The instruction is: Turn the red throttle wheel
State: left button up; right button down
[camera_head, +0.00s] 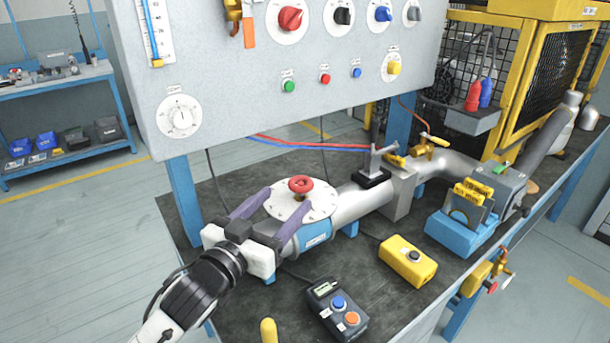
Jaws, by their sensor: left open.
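The red throttle wheel (301,184) sits on top of a round white dial plate (322,202) on the grey pipe. My left gripper (283,208) is open, with its two purple-grey fingers spread and pointing toward the plate. One finger lies along the plate's left side and the other reaches to its near edge. The red wheel is beyond the fingertips, and nothing is held between them. I cannot tell whether the fingers touch the plate. My right gripper does not show.
A grey control panel (240,88) with knobs and buttons stands behind the bench. On the bench are a pendant box (337,310) with blue and orange buttons, a yellow box (407,261) and a blue holder (458,236). A yellow handle stands at the front edge.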

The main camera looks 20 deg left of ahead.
aim_at(296, 191)
pick_arm(q)
jog(key=w, duration=0.2)
jog(key=shift+w+d+r, duration=0.2)
jog(key=shift+w+d, duration=0.1)
jog(key=shift+w, duration=0.1)
jog(key=w, duration=0.4)
jog(key=shift+d+f, duration=0.15)
jog(key=shift+d, duration=0.25)
jog(key=shift+w+d, duration=0.1)
jog(key=shift+w, duration=0.5)
jog(key=c, duration=1.1)
jog(key=shift+o, duration=0.2)
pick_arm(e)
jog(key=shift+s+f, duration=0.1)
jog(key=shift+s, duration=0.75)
pick_arm(q)
jog(key=shift+d+n+y, duration=0.15)
jog(key=shift+n+y, duration=0.25)
jog(key=shift+y, duration=0.2)
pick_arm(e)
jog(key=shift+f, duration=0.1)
pick_arm(q)
jog(key=shift+n+y, duration=0.4)
jog(key=shift+y, duration=0.2)
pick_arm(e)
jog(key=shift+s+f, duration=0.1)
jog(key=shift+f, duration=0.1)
